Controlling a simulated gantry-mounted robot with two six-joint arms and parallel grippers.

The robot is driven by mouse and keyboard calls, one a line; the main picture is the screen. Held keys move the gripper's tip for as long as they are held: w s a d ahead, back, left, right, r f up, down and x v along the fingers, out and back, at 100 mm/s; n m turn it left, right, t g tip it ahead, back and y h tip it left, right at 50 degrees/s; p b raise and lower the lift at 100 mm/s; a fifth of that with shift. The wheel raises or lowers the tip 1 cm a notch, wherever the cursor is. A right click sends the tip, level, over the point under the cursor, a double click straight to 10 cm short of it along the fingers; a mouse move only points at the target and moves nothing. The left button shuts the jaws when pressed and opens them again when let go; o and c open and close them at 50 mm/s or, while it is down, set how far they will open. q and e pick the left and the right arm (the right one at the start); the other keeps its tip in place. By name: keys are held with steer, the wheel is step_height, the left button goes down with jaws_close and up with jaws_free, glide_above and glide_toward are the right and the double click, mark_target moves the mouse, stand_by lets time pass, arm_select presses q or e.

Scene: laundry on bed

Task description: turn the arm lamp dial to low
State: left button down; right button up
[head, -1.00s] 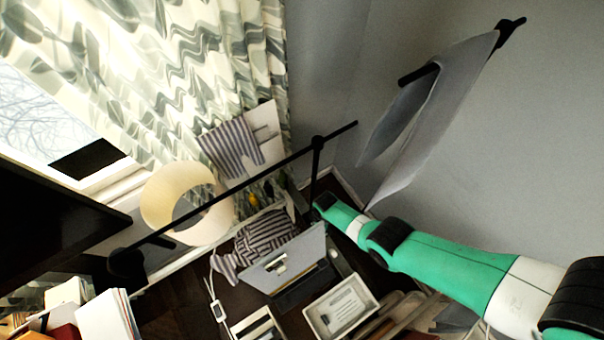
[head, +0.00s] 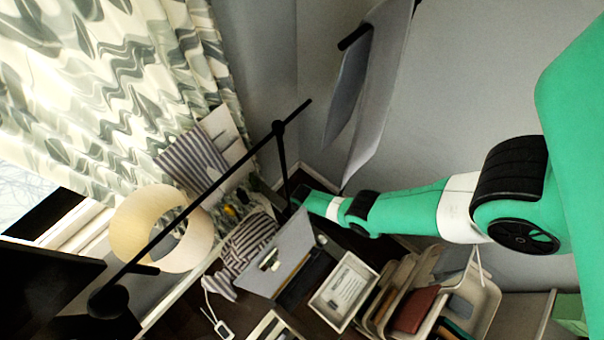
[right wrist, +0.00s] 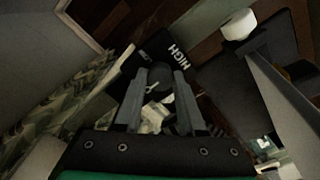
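The black arm lamp (head: 215,182) shows in the head view, with a long slanted bar and an upright post running down to the desk. My right gripper (right wrist: 160,74) is at the lamp's base, with its two fingers apart. In the right wrist view a dark round dial (right wrist: 160,77) sits between the fingertips, on a black box (right wrist: 150,58) with the white word HIGH. Whether the fingers touch the dial, and where it points, I cannot tell. The LOW mark is not visible. In the head view the right fingers are hidden at the desk. My left gripper is out of view.
A cream ring-shaped shade (head: 128,228) stands left of the post. A striped cloth (head: 245,243), a grey panel (head: 280,260) and a white tray (head: 343,290) lie close to my right arm. Grey cloth (head: 375,90) hangs above it. Curtains fill the left.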

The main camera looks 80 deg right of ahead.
jaws_close()
steer(key=shift+m, duration=0.4)
steer(key=m, duration=1.2)
steer(key=shift+m, duration=0.3)
stand_by(0.4)
steer(key=o, duration=0.6)
jaws_free()
